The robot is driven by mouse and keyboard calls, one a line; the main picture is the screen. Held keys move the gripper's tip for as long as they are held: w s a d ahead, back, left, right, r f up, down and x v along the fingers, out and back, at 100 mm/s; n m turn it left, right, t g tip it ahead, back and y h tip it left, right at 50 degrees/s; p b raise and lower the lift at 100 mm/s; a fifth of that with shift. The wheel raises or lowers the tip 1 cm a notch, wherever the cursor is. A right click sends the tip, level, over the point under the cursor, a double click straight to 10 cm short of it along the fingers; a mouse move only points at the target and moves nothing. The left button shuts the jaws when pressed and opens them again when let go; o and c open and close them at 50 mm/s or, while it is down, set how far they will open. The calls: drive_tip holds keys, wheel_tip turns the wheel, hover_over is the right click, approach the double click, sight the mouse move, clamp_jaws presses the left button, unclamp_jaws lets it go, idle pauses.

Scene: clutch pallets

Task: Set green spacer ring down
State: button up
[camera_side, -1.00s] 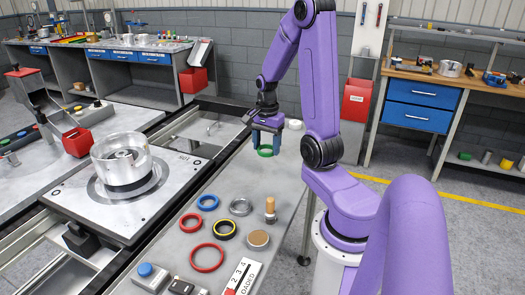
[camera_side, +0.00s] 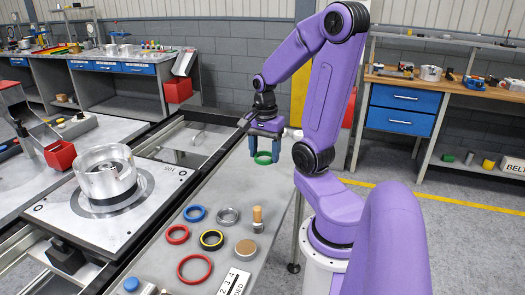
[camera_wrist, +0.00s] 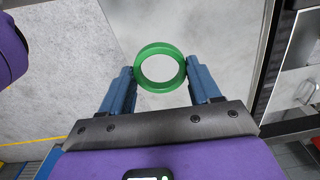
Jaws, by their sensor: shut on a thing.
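The green spacer ring (camera_side: 263,160) is held between the fingertips of my gripper (camera_side: 264,158) over the far end of the grey table. In the wrist view, the ring (camera_wrist: 138,70) sits between the two blue fingers (camera_wrist: 160,82), which press on its left and right sides. Its opening shows plain grey surface beneath. The ring looks roughly level. I cannot tell whether its underside touches the table or hangs slightly above it.
The table around my gripper is clear.

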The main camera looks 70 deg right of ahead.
sight(270, 160)
drive_tip(key=shift+s+a+r, duration=0.3)
drive_tip(key=shift+s+a, duration=0.15)
drive_tip(key=shift+s, duration=0.1)
drive_tip(key=shift+s+a+r, duration=0.25)
drive_tip(key=shift+s+a, duration=0.2)
drive_tip(key=shift+s, duration=0.1)
